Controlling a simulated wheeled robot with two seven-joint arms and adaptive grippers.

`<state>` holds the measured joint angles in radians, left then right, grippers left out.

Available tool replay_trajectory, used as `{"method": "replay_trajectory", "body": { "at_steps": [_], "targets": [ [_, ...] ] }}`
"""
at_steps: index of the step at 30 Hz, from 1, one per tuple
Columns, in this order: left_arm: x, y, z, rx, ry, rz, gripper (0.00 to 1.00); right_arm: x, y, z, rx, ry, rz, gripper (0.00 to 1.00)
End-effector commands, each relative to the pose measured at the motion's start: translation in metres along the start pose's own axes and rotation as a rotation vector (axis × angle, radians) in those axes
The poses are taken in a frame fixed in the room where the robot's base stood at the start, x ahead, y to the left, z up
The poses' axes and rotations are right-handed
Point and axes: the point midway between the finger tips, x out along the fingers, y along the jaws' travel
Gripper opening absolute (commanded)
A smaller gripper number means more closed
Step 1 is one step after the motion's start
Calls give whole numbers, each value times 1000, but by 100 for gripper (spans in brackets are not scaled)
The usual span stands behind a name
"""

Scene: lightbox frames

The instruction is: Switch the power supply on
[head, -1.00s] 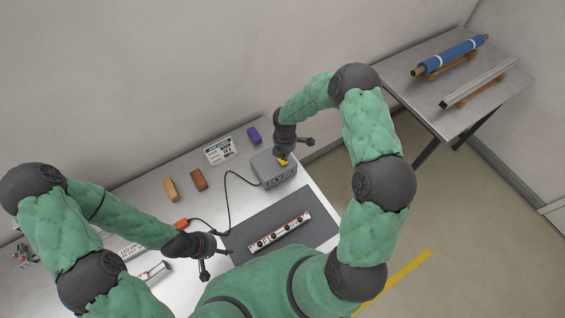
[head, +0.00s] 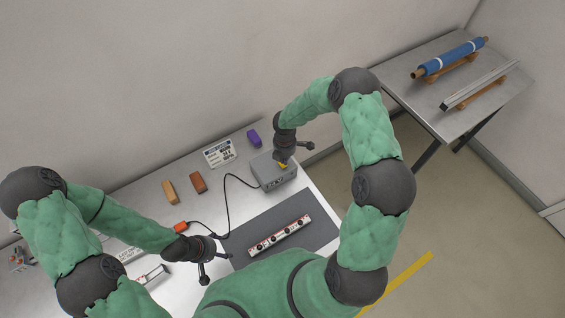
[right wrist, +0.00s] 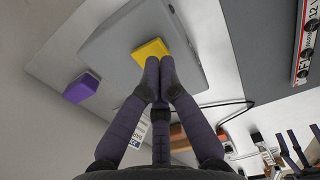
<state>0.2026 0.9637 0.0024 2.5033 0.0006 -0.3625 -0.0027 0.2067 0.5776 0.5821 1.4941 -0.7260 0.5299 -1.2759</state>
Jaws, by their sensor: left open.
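The power supply (head: 273,174) is a grey box on the bench at its back right, with a cable out of its left side. A yellow switch (right wrist: 151,50) sits on its top face; in the head view my right gripper partly hides it. My right gripper (right wrist: 158,78) is over the box with its fingertips together, empty, right at the edge of the yellow switch. I cannot tell whether they touch it. My left gripper (head: 208,268) is open and empty, low over the bench left of the dark mat.
The dark mat (head: 315,232) carries a light bar (head: 280,236) with dark round spots. An orange block (head: 169,191), a brown block (head: 198,182), a sign (head: 219,154) and a purple block (head: 254,139) stand behind. A second table (head: 460,113) is at right.

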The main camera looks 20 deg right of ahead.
Motion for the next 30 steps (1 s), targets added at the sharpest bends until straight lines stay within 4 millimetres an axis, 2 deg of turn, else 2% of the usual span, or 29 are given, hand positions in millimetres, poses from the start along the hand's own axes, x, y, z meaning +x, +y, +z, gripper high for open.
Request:
{"method": "replay_trajectory", "body": {
  "at_steps": [30],
  "targets": [
    [5, -2, 0, 0, 0, 0, 70, 6, 0, 0, 0, 0, 0, 0]
  ]
}}
